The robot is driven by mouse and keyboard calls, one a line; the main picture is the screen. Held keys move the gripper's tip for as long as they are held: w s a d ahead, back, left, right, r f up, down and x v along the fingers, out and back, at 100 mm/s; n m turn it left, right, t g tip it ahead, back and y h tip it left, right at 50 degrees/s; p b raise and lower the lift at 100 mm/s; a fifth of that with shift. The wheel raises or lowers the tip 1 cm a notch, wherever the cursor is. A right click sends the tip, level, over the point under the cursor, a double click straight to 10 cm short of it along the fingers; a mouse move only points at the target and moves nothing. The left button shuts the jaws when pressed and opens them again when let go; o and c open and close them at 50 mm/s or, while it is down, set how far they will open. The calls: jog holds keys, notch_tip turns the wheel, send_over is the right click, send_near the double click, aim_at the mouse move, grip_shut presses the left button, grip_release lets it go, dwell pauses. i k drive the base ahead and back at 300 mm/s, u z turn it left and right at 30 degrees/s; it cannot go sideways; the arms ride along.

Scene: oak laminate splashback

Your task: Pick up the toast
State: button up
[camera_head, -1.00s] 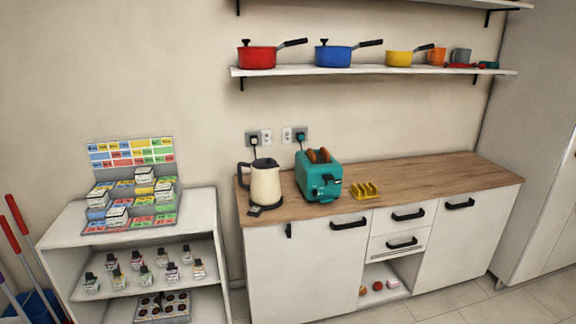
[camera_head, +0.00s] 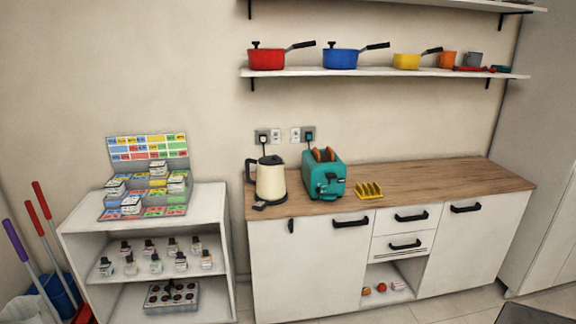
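Two slices of toast (camera_head: 324,154) stick up out of the slots of a teal toaster (camera_head: 322,177). The toaster stands on the wooden worktop, plugged in at the wall behind it. Only the upper part of the toast shows; the rest is hidden inside the toaster. My gripper is not in view.
A cream kettle (camera_head: 271,181) stands just left of the toaster. A yellow toast rack (camera_head: 369,191) sits to its right. The worktop (camera_head: 440,180) is clear further right. A white shelf unit (camera_head: 213,203) stands at left. A dark-edged object (camera_head: 535,314) shows at the bottom right corner.

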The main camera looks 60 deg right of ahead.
aim_at(316, 152)
jog(key=u, duration=0.45)
jog(key=k, duration=0.3)
jog(key=u, duration=2.45)
jog(key=k, duration=2.45)
jog(key=z, duration=0.65)
jog(key=k, duration=0.5)
jog(key=z, duration=0.55)
